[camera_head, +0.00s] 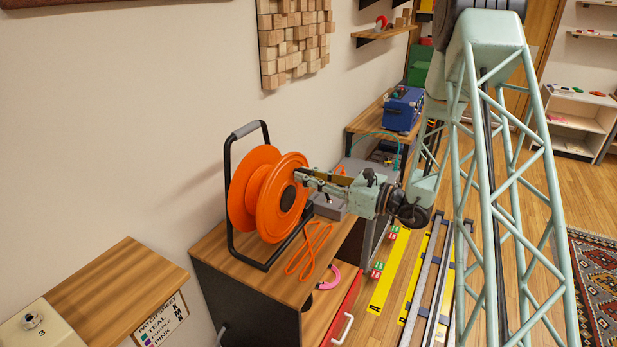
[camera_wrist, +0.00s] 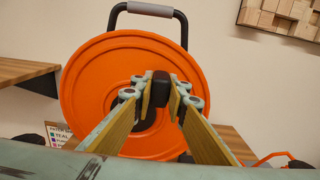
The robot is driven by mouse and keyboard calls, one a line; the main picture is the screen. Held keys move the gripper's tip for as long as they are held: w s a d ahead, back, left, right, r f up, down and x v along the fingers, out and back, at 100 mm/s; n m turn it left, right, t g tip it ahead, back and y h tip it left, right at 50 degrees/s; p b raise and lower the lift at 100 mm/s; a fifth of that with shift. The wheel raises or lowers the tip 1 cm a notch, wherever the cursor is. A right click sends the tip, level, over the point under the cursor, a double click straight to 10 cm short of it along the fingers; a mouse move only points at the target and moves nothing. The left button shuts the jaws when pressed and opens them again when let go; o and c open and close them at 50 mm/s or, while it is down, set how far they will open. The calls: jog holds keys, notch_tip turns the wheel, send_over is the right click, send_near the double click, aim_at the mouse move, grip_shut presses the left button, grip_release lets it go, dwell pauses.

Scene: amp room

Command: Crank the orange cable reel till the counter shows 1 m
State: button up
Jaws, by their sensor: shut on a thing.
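The orange cable reel (camera_head: 258,199) stands upright in a black frame with a grey top handle, on a wood-topped cabinet (camera_head: 222,245). In the wrist view the reel's orange disc (camera_wrist: 85,75) faces me and fills the middle. My gripper (camera_head: 302,177) reaches the disc from the right. In the wrist view my gripper (camera_wrist: 160,95) is shut on a black crank knob (camera_wrist: 160,87) in front of the disc's dark hub. The knob sits slightly above and right of the hub. The counter is not readable in either view.
An orange cable loop (camera_head: 309,250) and a pink clamp-like piece (camera_head: 329,278) lie on the cabinet in front of the reel. A grey box (camera_head: 329,206) stands behind my gripper. A wooden shelf (camera_head: 118,290) is at the left. Yellow floor strips (camera_head: 389,275) lie to the right.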

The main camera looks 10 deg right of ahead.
jog(key=shift+s+a, duration=0.3)
jog(key=shift+s, duration=0.05)
jog(key=shift+s+a+r+b, duration=0.15)
jog(key=shift+s+a+r, duration=0.05)
jog(key=shift+s+a, duration=0.45)
jog(key=shift+s+a+r+b, duration=0.15)
jog(key=shift+s+a, duration=0.35)
jog(key=shift+s, duration=0.1)
jog(key=o, duration=1.1)
jog(key=shift+r, duration=0.1)
jog(key=shift+w, duration=0.1)
jog(key=shift+d, duration=0.1)
